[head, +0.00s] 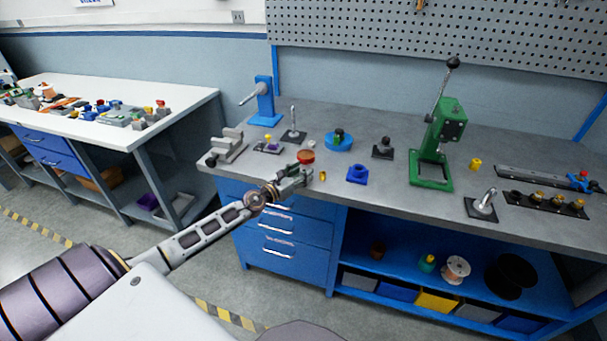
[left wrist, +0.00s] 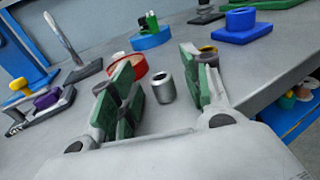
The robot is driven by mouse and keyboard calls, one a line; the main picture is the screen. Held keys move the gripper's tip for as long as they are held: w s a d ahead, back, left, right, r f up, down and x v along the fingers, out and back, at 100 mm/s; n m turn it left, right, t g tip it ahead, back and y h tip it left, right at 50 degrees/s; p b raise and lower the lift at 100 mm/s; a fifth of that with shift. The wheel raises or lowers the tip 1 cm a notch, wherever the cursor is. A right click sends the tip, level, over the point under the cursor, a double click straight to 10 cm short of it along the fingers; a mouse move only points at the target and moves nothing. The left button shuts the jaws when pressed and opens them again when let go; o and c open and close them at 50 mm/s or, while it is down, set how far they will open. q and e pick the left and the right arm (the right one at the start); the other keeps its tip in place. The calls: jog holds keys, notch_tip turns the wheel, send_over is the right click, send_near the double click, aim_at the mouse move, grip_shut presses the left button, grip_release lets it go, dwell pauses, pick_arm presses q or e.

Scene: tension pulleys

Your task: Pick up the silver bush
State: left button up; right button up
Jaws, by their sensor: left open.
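The silver bush (left wrist: 163,86), a small upright hollow cylinder, stands on the grey bench in the left wrist view. My left gripper (left wrist: 164,90) is open, with one green-padded finger on each side of the bush and visible gaps to both. In the head view my left gripper (head: 297,177) is low over the bench's front edge; I cannot make out the silver bush there. My right gripper is not in view.
A red round part (left wrist: 128,70) sits just beyond the left finger. A brass bush (head: 322,176) is close to the right finger. A blue block (head: 357,175), a blue round fixture (head: 338,144) and a green press (head: 437,150) stand farther along the bench.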

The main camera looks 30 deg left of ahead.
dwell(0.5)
pick_arm(q)
grip_shut()
